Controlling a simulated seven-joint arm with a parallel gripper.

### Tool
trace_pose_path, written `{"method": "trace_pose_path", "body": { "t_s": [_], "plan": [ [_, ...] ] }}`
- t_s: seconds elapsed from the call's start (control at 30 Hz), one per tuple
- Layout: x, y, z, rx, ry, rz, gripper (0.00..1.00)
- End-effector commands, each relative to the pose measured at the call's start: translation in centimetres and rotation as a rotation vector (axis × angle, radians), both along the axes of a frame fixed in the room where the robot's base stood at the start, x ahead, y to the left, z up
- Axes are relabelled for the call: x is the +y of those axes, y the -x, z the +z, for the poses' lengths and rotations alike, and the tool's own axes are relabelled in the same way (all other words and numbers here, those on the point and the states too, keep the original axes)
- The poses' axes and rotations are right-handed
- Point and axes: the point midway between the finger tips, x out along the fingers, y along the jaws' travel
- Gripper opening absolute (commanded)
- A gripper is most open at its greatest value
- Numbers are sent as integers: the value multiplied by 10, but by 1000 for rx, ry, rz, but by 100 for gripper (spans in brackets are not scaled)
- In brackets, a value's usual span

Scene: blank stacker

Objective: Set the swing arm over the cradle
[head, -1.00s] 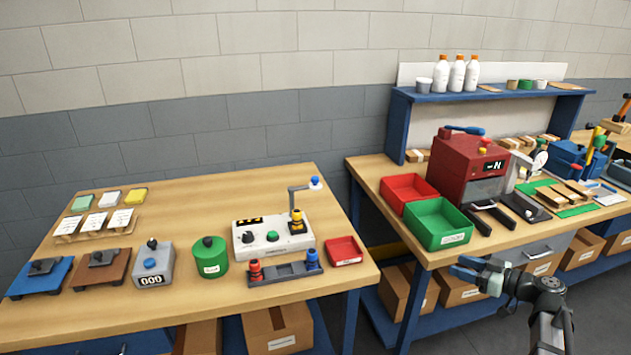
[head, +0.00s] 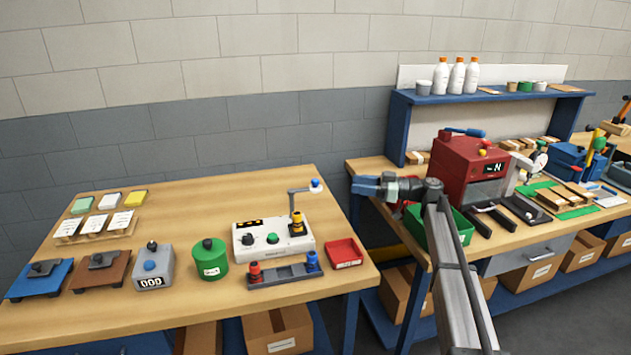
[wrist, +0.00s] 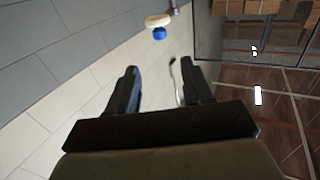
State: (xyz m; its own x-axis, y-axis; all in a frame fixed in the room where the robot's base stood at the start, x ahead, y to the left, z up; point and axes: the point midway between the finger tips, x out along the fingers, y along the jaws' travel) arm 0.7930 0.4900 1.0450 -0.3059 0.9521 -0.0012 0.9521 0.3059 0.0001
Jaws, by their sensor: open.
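The swing arm (head: 303,189) is a thin grey bar on a post at the white control box (head: 272,251), with a blue-and-white knob (head: 316,184) at its free right end. A yellow-topped black piece (head: 297,225) stands on the box's right side, below the bar; I cannot tell whether this is the cradle. My gripper (head: 357,187) is open and empty, just right of the knob and apart from it, pointing left. In the wrist view the knob (wrist: 159,30) shows ahead of the open fingers (wrist: 160,78).
A bracket with red and blue posts (head: 285,272) stands before the box. A red tray (head: 345,254) is at its right and a green canister (head: 210,258) at its left. My arm passes before the right bench's green bin (head: 462,232).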

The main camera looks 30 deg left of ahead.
Motion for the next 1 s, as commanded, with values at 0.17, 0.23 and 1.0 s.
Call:
{"method": "trace_pose_path", "body": {
  "t_s": [0.17, 0.23, 1.0],
  "plan": [
    [14, 5, -1, 1, -2, 8, 50],
    [23, 8, -1, 0, -1, 8, 50],
    [128, 42, -1, 0, -1, 5, 50]
  ]
}}
